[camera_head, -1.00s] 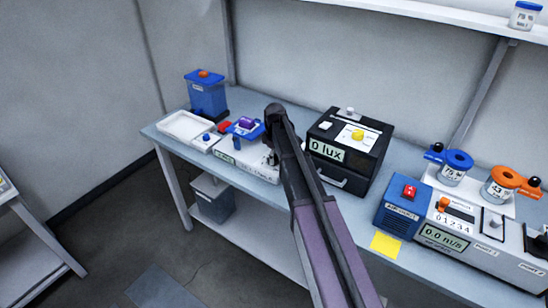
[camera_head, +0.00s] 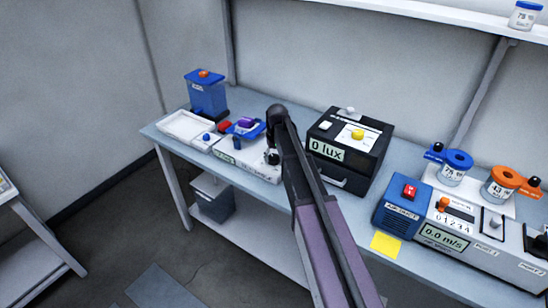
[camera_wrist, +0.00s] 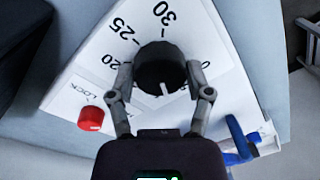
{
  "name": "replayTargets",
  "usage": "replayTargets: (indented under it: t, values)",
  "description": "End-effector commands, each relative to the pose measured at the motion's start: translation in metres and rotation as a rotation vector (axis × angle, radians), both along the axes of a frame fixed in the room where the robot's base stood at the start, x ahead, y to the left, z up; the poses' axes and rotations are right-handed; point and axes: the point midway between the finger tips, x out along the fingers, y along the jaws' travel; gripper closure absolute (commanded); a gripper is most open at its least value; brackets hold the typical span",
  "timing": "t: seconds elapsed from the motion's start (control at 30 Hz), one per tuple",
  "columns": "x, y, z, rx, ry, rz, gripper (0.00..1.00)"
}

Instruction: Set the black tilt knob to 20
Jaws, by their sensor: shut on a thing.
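The black tilt knob (camera_wrist: 160,58) stands on a white plate with a printed scale in the wrist view. A white pointer mark on it faces the lower side of the picture, toward my gripper's body. The numbers 30, 25 and 20 are printed above and left of it; the number 20 is partly covered by a finger. My gripper (camera_wrist: 159,82) is shut on the knob, one finger on each side. In the head view the knob is hidden by my arm, and the white tilt unit (camera_head: 232,160) shows only in part.
A red LOCK knob (camera_wrist: 92,118) is close to my left finger. A blue part (camera_wrist: 238,138) is at the lower right. In the head view a black lux box (camera_head: 345,160) stands right of my arm, and a blue container (camera_head: 207,95) stands at the far left.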

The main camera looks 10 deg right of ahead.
Motion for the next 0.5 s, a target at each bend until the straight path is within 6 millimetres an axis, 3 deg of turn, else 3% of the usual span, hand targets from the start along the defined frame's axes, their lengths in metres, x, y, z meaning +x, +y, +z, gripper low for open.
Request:
replayTargets:
  t: [0.5]
  values:
    - [-0.0015, -0.0002, -0.0004, -0.002, 0.000, -0.492, 0.82]
